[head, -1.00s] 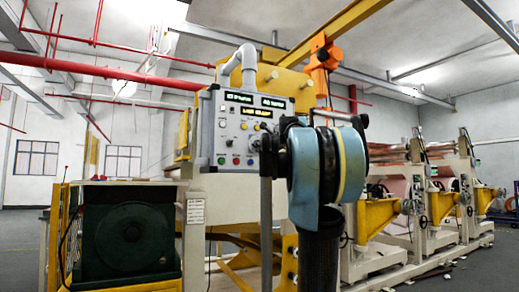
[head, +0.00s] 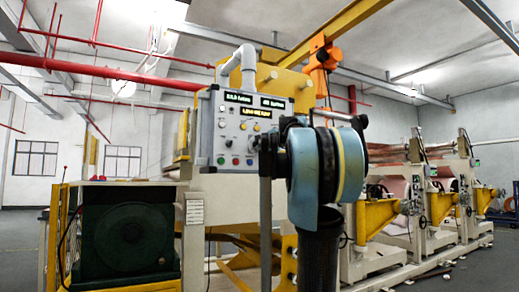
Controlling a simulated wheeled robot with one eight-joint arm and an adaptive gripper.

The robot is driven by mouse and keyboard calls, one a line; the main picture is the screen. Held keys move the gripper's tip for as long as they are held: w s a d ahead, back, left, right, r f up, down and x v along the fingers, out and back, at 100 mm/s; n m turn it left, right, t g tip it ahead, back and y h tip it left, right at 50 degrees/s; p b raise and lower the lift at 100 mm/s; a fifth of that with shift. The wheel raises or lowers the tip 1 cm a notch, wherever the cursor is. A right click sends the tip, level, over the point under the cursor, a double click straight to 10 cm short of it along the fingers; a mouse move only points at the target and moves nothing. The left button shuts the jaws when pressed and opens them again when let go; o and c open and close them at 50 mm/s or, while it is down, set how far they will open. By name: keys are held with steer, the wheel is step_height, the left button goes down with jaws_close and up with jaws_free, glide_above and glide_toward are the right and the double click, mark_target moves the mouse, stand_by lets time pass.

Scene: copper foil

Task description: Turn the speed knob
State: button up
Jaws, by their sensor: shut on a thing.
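The grey control panel (head: 238,130) stands left of centre in the head view. It carries three lit displays (head: 254,112), several small knobs and coloured buttons. My gripper (head: 266,143) is at the panel's right side, seen mostly from behind. My blue and black arm links hide much of it. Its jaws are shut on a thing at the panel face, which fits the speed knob. That knob itself is hidden behind the jaws, so its angle cannot be seen.
A green motor housing (head: 125,232) stands at the lower left beside a yellow frame. A grey conduit (head: 243,62) rises above the panel. Cream machine stands with copper rolls (head: 398,185) fill the right.

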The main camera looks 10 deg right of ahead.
steer(key=shift+f, duration=0.1)
stand_by(0.5)
steer(key=o, duration=1.1)
steer(key=shift+c, duration=0.2)
steer(key=shift+s, duration=0.15)
steer(key=v, duration=1.1)
steer(key=shift+s, duration=0.3)
steer(key=s+a+f+n+g, duration=0.3)
steer(key=s+a+f+n, duration=0.1)
steer(key=f, duration=0.8)
steer(key=s+a+f+n+g+y, duration=0.1)
steer(key=s+a+f+n+g, duration=0.3)
steer(key=f, duration=0.7)
steer(key=s+a+f+n+g, duration=0.25)
steer(key=s+a+f, duration=0.2)
steer(key=f, duration=0.75)
steer(key=s+d+f+n+g+h, duration=0.1)
steer(key=s+d+f+n+h, duration=0.1)
steer(key=s+f, duration=0.4)
steer(key=s+d+f+n+g+h, duration=0.2)
steer(key=s+d+f, duration=0.2)
steer(key=f, duration=1.1)
steer(key=s+d+f+n+g+h, duration=0.2)
steer(key=s+f+n, duration=0.1)
steer(key=s+f, duration=0.7)
steer(key=shift+d+f+h, duration=0.3)
steer(key=shift+d+f, duration=0.1)
